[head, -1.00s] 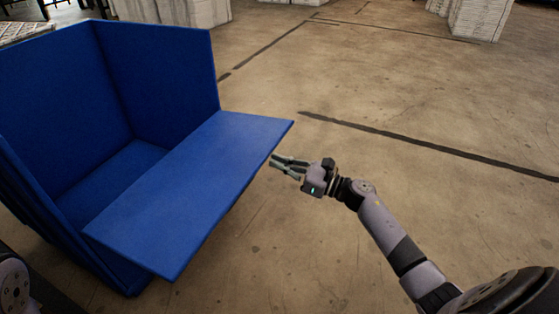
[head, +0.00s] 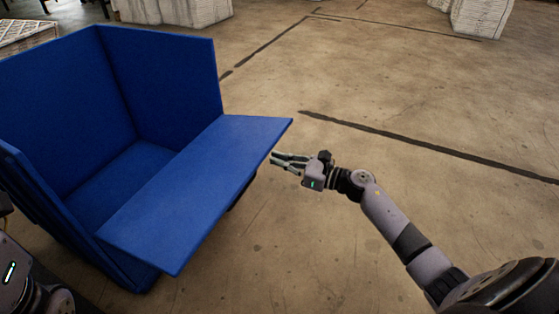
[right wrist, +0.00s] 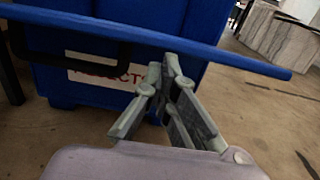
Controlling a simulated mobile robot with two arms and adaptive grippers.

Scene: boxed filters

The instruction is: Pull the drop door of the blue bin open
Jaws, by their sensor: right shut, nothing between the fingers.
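The blue bin (head: 165,75) stands at the left in the head view, with its inside visible and empty. Its drop door (head: 195,190) is swung down and sticks out from the front, roughly level. My right gripper (head: 273,157) is shut and empty, beside the door's outer right edge. In the right wrist view the fingers (right wrist: 170,68) come together just below the door's edge (right wrist: 225,55). A dark handle (right wrist: 122,55) hangs under the door, to the left of the fingers. Whether the fingers touch the door is unclear. My left gripper is not clearly visible; part of my left arm shows at lower left.
A white label with red letters (right wrist: 85,75) is on the bin's front below the door. Pale wrapped stacks (head: 480,18) stand far back. The concrete floor (head: 400,90) to the right is clear, with dark lines on it.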

